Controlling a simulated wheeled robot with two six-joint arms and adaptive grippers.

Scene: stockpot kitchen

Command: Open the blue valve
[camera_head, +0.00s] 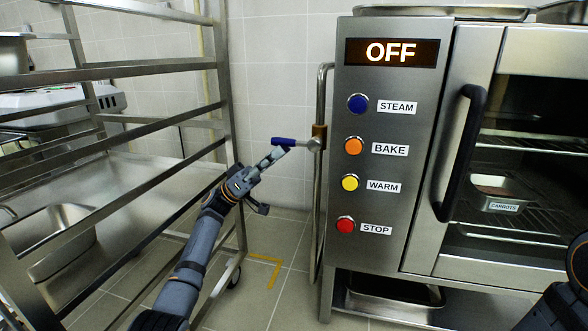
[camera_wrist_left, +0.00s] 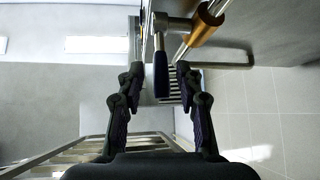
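The blue valve is a lever with a blue grip (camera_head: 284,142) on a metal arm, joined to a brass body (camera_head: 319,134) on the vertical pipe left of the oven panel. The lever points left, away from the pipe. My left gripper (camera_head: 270,180) is at the lever's free end, just below and left of it. In the left wrist view the blue grip (camera_wrist_left: 160,75) shows between the two spread fingertips, with a gap on both sides. The left gripper is open and empty. Dark parts of my right arm show at the lower right edge; its gripper is not visible.
The oven control panel (camera_head: 385,190) has several coloured buttons and a display (camera_head: 391,52) reading OFF. A dark oven door handle (camera_head: 461,150) is further right. A metal rack (camera_head: 222,90) stands close at left. Tiled floor (camera_head: 262,295) is free between rack and oven.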

